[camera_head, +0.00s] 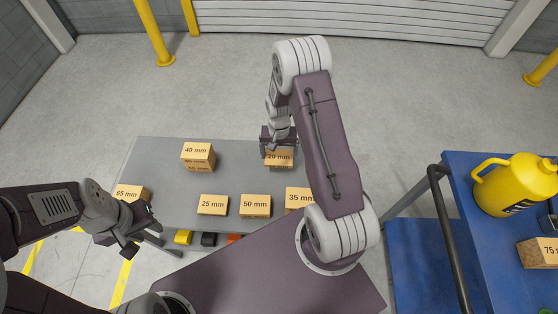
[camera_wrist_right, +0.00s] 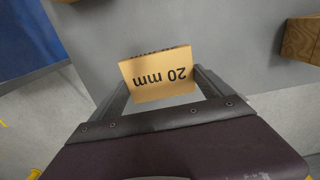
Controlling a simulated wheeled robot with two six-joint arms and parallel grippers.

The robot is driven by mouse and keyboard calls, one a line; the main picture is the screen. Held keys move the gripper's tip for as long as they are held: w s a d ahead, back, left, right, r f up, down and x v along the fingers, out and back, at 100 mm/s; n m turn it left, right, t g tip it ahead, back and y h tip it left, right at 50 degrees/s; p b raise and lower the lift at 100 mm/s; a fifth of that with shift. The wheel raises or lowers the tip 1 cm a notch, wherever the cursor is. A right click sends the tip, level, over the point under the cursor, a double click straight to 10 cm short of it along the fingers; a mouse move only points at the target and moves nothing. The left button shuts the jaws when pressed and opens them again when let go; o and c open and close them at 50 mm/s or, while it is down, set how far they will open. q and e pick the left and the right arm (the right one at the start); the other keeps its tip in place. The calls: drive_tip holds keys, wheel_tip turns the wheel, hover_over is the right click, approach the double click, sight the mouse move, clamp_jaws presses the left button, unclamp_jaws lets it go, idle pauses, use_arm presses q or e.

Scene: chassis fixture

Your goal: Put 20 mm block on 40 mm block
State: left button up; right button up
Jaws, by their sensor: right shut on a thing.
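The 20 mm block (camera_head: 279,157) is a tan block at the back right part of the grey table. My right gripper (camera_head: 277,148) is shut on it; the right wrist view shows the block (camera_wrist_right: 158,75) between the two fingers (camera_wrist_right: 160,85). I cannot tell whether it touches the table. My left gripper (camera_head: 137,230) is near the table's front left corner, away from the blocks, and appears open and empty.
The grey table (camera_head: 240,175) also holds the 65 mm (camera_head: 131,193), 25 mm (camera_head: 212,204), 50 mm (camera_head: 255,205) and 35 mm (camera_head: 299,197) blocks along its front. A blue cart (camera_head: 470,170) with a yellow jug (camera_head: 515,187) stands at right. The table between the 40 mm and 20 mm blocks is clear.

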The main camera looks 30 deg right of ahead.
sight(279, 156)
wheel_tip(279, 156, up, 4)
drive_tip(key=shift+r, duration=0.1)
wheel_tip(279, 156, up, 12)
drive_tip(key=p, duration=1)
drive_tip(key=shift+p, duration=0.35)
drive_tip(key=shift+s, duration=0.1)
